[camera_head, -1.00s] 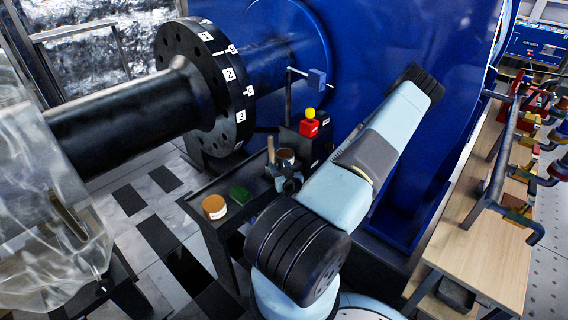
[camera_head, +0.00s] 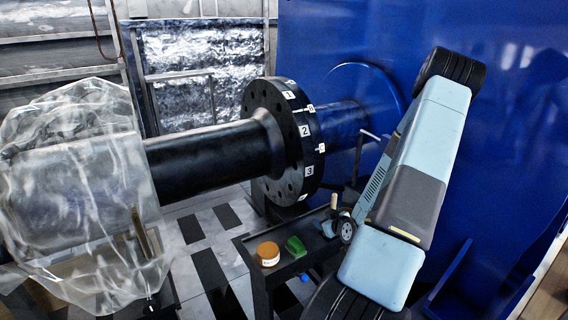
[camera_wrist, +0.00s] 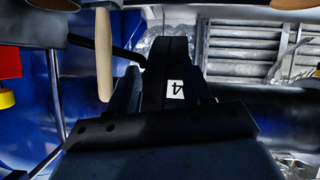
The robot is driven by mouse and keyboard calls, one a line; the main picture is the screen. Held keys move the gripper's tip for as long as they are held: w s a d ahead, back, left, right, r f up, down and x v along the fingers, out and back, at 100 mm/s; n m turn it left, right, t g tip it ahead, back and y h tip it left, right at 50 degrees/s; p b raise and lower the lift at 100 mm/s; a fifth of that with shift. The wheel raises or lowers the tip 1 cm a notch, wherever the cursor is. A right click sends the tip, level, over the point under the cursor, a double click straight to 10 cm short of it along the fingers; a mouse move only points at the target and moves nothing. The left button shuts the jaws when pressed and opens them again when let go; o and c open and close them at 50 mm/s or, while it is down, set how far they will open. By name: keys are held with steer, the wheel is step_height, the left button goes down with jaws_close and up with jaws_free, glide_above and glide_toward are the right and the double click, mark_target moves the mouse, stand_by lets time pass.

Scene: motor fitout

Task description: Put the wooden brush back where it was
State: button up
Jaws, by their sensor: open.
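The wooden brush shows as a pale wooden handle (camera_head: 333,201) standing upright at the cart, beside my wrist in the head view. In the wrist view, which is upside down, the handle (camera_wrist: 103,55) hangs from the top edge, left of my fingers. Its lower end is out of that view and hard to make out in the head view. My gripper (camera_wrist: 165,85) is open, with nothing held between its fingers. The black flange rim with label 4 (camera_wrist: 175,90) appears beyond them. In the head view my arm mostly hides the gripper.
The dark cart (camera_head: 252,250) carries an orange-topped tin (camera_head: 268,253) and a green block (camera_head: 295,246). A black shaft with a numbered flange (camera_head: 285,140) lies behind it. The blue housing (camera_head: 510,150) rises at right. Clear plastic sheeting (camera_head: 85,200) hangs at left.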

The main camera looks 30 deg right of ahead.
steer(key=a+r+g+h, duration=0.15)
steer(key=a+r, duration=0.25)
steer(key=r, duration=0.5)
steer(key=s+a+r+g, duration=0.1)
steer(key=a+r+g, duration=0.1)
steer(key=a+r, duration=0.45)
steer(key=a+r+g, duration=0.2)
steer(key=a+r, duration=0.1)
steer(key=r, duration=0.7)
steer(key=s+a+r+y, duration=0.1)
steer(key=s+a+r, duration=0.5)
steer(key=s, duration=0.3)
steer(key=s+a+r+m+g+y, duration=0.1)
steer(key=s+a+r, duration=0.6)
steer(key=s, duration=0.2)
steer(key=shift+s+r, duration=0.2)
steer(key=shift+s, duration=0.15)
steer(key=shift+a+g+y, duration=0.1)
steer(key=shift+g+y, duration=0.15)
